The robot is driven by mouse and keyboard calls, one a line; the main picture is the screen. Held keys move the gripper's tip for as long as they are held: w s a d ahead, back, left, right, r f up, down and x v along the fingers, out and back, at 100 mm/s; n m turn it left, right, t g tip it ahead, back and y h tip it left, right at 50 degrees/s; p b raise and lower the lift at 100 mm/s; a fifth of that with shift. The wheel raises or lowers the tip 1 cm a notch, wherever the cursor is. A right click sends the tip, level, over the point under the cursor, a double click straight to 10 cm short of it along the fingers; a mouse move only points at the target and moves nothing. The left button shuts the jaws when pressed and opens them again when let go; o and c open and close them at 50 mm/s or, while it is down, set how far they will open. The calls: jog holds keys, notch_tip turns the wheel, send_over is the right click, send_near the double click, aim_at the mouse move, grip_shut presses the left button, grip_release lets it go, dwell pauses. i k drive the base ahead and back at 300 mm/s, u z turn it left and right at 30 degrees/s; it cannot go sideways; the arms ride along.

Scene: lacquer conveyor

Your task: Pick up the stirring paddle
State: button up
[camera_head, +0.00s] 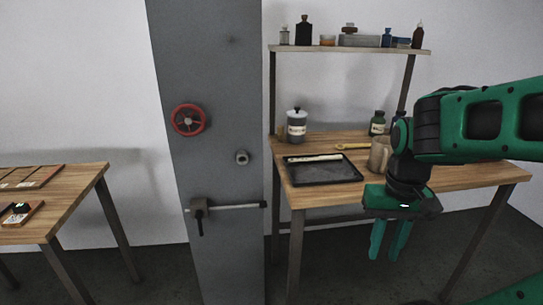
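A tan wooden utensil (352,146) with a rounded left end lies on the right workbench (450,178), behind the black tray (325,178). Its right end meets the outline of a beige mug (379,156). A pale flat stick (313,158) lies along the tray's back edge. I cannot tell for certain which of the two is the stirring paddle; the tan utensil looks more like one. My gripper (386,255) points down, with its fingers apart and nothing visible between them. In the picture it is below and right of both utensils, in front of the bench's front edge.
A lidded jar (297,125) and a green bottle (377,123) stand at the bench's back. A shelf (350,50) with several containers is above. A grey column (210,130) with a red handwheel (188,119) and a lever (200,215) stands left. Another table (60,208) is far left.

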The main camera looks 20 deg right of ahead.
aim_at(339, 157)
jog(key=u, duration=0.05)
jog(key=i, duration=1.35)
jog(key=z, duration=0.45)
